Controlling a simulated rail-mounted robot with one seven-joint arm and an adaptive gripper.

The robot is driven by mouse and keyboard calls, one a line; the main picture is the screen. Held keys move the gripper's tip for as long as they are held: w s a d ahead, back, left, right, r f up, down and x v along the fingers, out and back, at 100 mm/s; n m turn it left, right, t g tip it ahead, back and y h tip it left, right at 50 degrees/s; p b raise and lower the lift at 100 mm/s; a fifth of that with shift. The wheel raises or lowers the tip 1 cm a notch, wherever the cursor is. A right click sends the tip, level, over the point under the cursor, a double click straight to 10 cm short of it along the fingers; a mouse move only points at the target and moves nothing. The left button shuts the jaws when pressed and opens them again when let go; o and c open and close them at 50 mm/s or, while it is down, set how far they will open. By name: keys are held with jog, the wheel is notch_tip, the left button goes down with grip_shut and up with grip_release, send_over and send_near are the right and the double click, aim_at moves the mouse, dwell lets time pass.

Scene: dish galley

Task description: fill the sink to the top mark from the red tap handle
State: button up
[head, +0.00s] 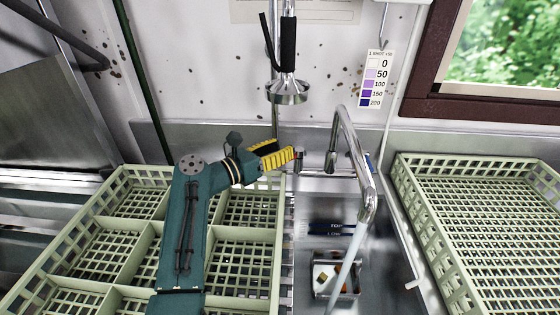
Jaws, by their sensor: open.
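My gripper (288,152), with yellow and black fingers, is open at the left end of the chrome tap (346,130). The small red tap handle (298,153) is right at the fingertips; I cannot tell whether they touch it. The tap's curved spout hangs over the steel sink (385,290). A pale stream of water (344,275) runs from the spout into the sink. Dark blue marks with white lettering (330,229) show on the sink's back wall; the lettering is too small to read surely. The water level is hard to make out.
A small container with bits in it (347,289) is in the sink. Pale green racks stand left (110,258) and right (432,235) of the sink. A spray head (288,90) hangs above the tap. A blue handle (369,160) is behind the spout.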

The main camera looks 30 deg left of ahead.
notch_tip(320, 180, up, 6)
jog(key=shift+f, duration=0.15)
